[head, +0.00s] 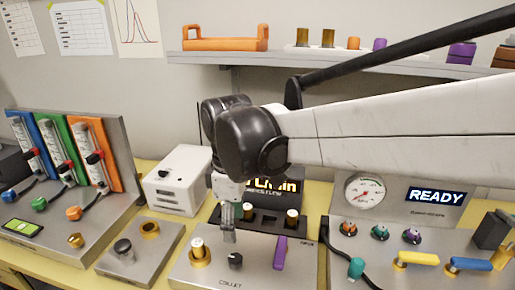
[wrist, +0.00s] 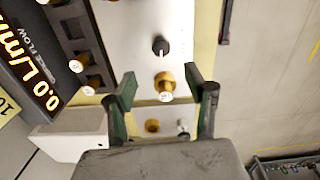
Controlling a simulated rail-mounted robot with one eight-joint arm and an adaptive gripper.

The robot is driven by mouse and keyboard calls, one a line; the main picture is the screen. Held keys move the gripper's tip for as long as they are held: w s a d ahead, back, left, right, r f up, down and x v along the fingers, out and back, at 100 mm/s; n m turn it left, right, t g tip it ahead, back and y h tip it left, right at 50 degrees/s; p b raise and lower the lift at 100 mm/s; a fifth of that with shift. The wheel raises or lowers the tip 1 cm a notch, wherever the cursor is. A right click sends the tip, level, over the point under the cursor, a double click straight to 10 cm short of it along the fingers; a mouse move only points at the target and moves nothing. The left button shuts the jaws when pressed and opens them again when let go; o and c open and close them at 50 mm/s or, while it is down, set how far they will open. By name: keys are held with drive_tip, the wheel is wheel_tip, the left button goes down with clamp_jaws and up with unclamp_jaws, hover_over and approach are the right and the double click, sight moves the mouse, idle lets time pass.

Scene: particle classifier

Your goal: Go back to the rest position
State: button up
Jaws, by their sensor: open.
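My gripper (head: 229,236) hangs over the collet panel (head: 215,277) in the head view, fingers pointing down. In the wrist view my gripper (wrist: 160,85) has its two dark green fingers spread, with nothing held between them. A brass collet (head: 199,258) with a pale-topped vial in it stands just left of the fingers in the head view. In the wrist view this collet (wrist: 165,80) shows between the fingertips, apart from both and seemingly below them. A black knob (head: 236,261) is close to the fingers.
A rack (head: 268,221) with brass vials and a flow display (head: 272,188) stand behind my gripper. A purple lever (head: 280,253) is at the right. A gauge panel (head: 400,205) reading READY stands further right. A white box (head: 177,180) is at the left. A shelf (head: 340,65) runs above.

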drive_tip(key=s+d+m+t, duration=0.3)
drive_tip(key=d+m, duration=0.5)
drive_tip(key=d, duration=0.5)
drive_tip(key=s+d+f+m+t, duration=0.1)
drive_tip(key=s+d+m+t, duration=0.3)
drive_tip(key=d+m, duration=0.4)
drive_tip(key=s+d, duration=0.1)
drive_tip(key=d, duration=0.5)
drive_tip(key=shift+s+d+f+m, duration=0.2)
drive_tip(key=shift+m, duration=0.2)
